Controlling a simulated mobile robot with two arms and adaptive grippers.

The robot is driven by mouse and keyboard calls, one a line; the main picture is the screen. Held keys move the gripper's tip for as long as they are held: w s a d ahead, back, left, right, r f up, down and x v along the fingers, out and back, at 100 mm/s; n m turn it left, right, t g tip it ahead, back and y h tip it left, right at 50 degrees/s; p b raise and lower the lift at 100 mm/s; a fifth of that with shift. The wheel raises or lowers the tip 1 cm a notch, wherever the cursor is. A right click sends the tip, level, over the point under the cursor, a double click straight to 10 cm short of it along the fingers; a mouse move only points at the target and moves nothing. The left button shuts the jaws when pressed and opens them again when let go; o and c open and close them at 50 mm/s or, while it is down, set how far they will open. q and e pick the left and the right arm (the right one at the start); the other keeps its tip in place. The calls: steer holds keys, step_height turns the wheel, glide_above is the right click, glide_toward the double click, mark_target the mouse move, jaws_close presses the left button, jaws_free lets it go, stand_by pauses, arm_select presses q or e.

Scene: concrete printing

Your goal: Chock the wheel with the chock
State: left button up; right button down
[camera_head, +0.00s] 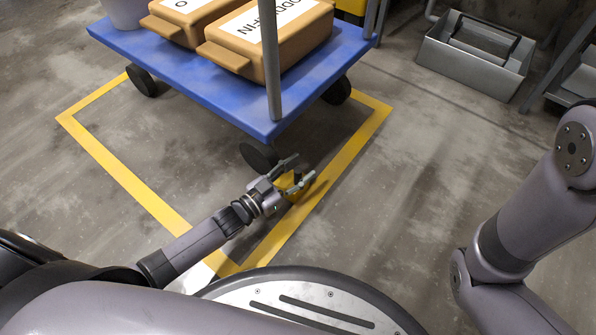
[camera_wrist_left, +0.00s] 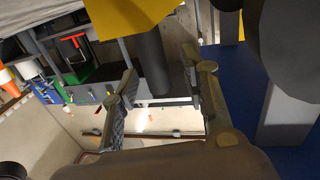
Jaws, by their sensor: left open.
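The cart's near wheel (camera_head: 257,156) is black and sits under the near corner of the blue platform. My left gripper (camera_head: 298,174) is low by this wheel, just to its right, with its fingers apart. A small yellow chock (camera_head: 287,184) shows partly between and behind the fingers; contact with the wheel cannot be told. In the left wrist view, a yellow piece (camera_wrist_left: 130,16), likely the chock, is at the top edge. A dark rod (camera_wrist_left: 152,65) shows between the open fingers (camera_wrist_left: 163,90), and a black wheel (camera_wrist_left: 289,40) is at right. My right gripper is out of view.
The blue cart (camera_head: 215,85) carries orange cases (camera_head: 275,45) and has a grey upright post (camera_head: 270,65) at its near corner. Yellow floor tape (camera_head: 125,185) frames it. A grey metal bin (camera_head: 470,65) stands at upper right.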

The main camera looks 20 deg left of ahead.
arm_select(q)
steer(key=shift+c, duration=0.5)
jaws_close()
steer(key=shift+o, duration=0.4)
jaws_free()
